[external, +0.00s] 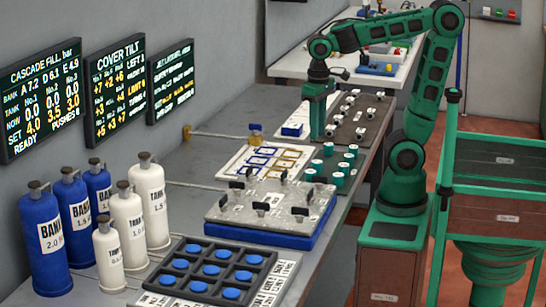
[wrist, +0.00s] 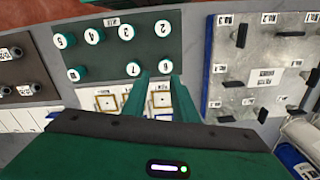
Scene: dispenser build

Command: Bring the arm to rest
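My green arm reaches from its base at the right over the workbench (external: 235,120), with its forearm roughly level and the wrist bent downward. My gripper (external: 317,136) points down above the bench, beside the dark board with small fittings and behind the numbered green caps. In the wrist view the two green fingers of my gripper (wrist: 159,78) stand apart with nothing between them. A white card with framed squares (wrist: 160,101) shows below and between them. The exact height of the fingertips above the bench is hard to tell.
Green caps (external: 328,149) and a grey plate with black clips (external: 270,207) on a blue base lie nearer. A blue-disc tray (external: 210,270) and several blue and white tanks (external: 147,200) stand at the front left. A green cart (external: 490,190) stands at the right.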

